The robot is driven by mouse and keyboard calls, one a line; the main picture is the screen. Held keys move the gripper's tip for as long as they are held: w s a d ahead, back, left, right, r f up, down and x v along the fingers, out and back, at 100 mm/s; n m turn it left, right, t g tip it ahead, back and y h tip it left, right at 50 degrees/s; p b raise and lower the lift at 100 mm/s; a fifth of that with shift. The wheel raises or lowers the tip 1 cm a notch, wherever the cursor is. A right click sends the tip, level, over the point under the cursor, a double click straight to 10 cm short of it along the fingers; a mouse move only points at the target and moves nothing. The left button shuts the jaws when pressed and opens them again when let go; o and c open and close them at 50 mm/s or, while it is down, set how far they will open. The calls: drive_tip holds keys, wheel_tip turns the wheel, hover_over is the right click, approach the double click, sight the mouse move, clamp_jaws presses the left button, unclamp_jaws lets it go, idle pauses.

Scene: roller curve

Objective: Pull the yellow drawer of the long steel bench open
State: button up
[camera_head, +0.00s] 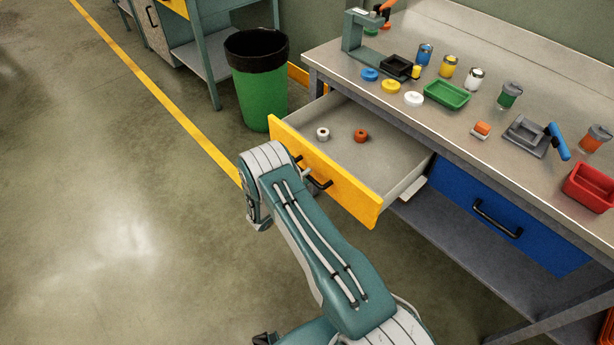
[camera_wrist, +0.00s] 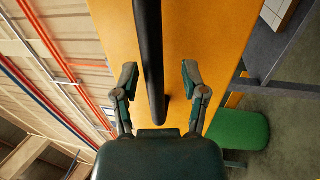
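The yellow drawer (camera_head: 335,183) of the long steel bench (camera_head: 470,62) stands pulled out, its inside showing. A white ring-shaped part (camera_head: 323,133) and an orange one (camera_head: 361,135) lie in it. Its black bar handle (camera_head: 320,182) is on the front, partly hidden by my arm. In the wrist view the handle (camera_wrist: 149,45) runs between the two fingers of my gripper (camera_wrist: 160,85). The fingers stand apart, one on each side, with gaps to the bar, in front of the yellow front (camera_wrist: 215,40). In the head view my arm mostly hides the gripper.
A closed blue drawer (camera_head: 510,220) is to the right. A green bin (camera_head: 262,95) with a black liner stands just left of the open drawer. Jars, lids and trays, including a red tray (camera_head: 590,188), stand on the bench top. The floor at left is clear.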

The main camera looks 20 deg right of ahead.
drive_tip(key=v, duration=1.2)
drive_tip(key=shift+f, duration=0.1)
drive_tip(key=s+d+r+m+g+y, duration=0.2)
drive_tip(key=r+g, duration=0.1)
drive_tip(key=r, duration=0.5)
drive_tip(key=s+d+r+m+g+y, duration=0.1)
drive_tip(key=s+d+r+g+y, duration=0.15)
drive_tip(key=r, duration=0.55)
drive_tip(key=s+d+r+m+g+y, duration=0.1)
drive_tip(key=s+r+m+g+y, duration=0.2)
drive_tip(key=r, duration=0.6)
drive_tip(key=s+a+r+n+t+y, duration=0.1)
drive_tip(key=s+r+y, duration=0.4)
drive_tip(key=s, duration=0.5)
drive_tip(key=s+a+r+n+t+y, duration=0.1)
drive_tip(key=s+a+r+t+y, duration=0.2)
drive_tip(key=s+r+t+y, duration=0.3)
drive_tip(key=s+r, duration=0.3)
drive_tip(key=shift+s+a+r, duration=0.35)
drive_tip(key=shift+s+a, duration=0.05)
drive_tip(key=shift+d, duration=0.1)
